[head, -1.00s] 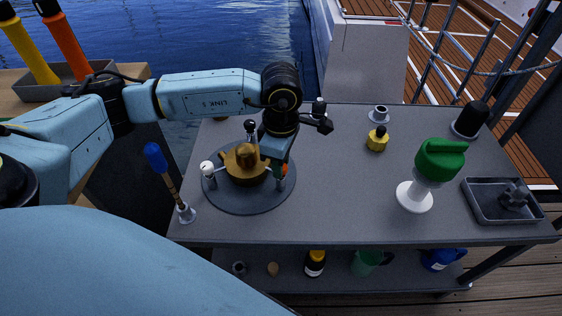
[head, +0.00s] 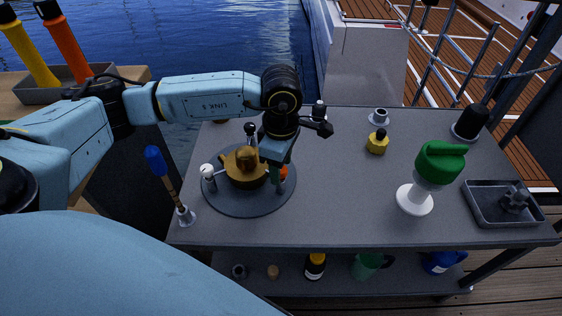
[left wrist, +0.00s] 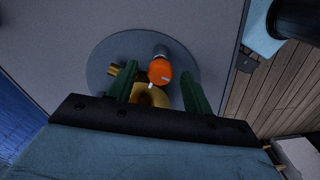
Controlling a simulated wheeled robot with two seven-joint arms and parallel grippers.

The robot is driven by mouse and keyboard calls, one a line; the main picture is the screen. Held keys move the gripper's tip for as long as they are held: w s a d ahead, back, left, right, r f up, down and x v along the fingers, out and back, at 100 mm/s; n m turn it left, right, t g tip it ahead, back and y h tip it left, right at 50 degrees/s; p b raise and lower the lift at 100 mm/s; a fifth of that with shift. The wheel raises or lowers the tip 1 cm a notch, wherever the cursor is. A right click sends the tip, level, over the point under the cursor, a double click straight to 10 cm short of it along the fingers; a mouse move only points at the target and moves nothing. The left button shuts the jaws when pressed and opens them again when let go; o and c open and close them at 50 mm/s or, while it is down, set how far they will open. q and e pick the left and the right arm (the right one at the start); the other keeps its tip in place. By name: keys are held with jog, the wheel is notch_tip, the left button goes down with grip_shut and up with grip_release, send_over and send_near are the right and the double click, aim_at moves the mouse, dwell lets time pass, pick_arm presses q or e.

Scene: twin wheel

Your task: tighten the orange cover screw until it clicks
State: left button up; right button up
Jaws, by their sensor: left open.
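The orange cover screw (left wrist: 160,71) has a round orange cap with a white mark. It stands at the edge of the brass housing (head: 243,166) on a round grey plate (head: 232,203). In the head view the orange cap (head: 283,172) is partly hidden by my left gripper (head: 277,174). In the left wrist view the two green fingers of my left gripper (left wrist: 160,88) are open, one on each side of the cap, with gaps between. Whether the fingers are down at the cap's height is hard to tell. My right gripper is not in view.
A white-topped post (head: 206,170) and a black-topped post (head: 250,130) stand around the housing. A blue-handled brush (head: 156,160) stands at the table's left edge. A green-topped item (head: 440,162), a yellow bottle (head: 377,142) and a grey tray (head: 480,213) stand to the right. The table's middle is clear.

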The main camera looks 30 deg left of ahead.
pick_arm(q)
jog(key=shift+r, duration=0.15)
jog(key=shift+r, duration=0.3)
notch_tip(320, 180, up, 12)
jog(key=p, duration=0.3)
jog(key=shift+r+p, duration=0.25)
jog(key=shift+p, duration=0.15)
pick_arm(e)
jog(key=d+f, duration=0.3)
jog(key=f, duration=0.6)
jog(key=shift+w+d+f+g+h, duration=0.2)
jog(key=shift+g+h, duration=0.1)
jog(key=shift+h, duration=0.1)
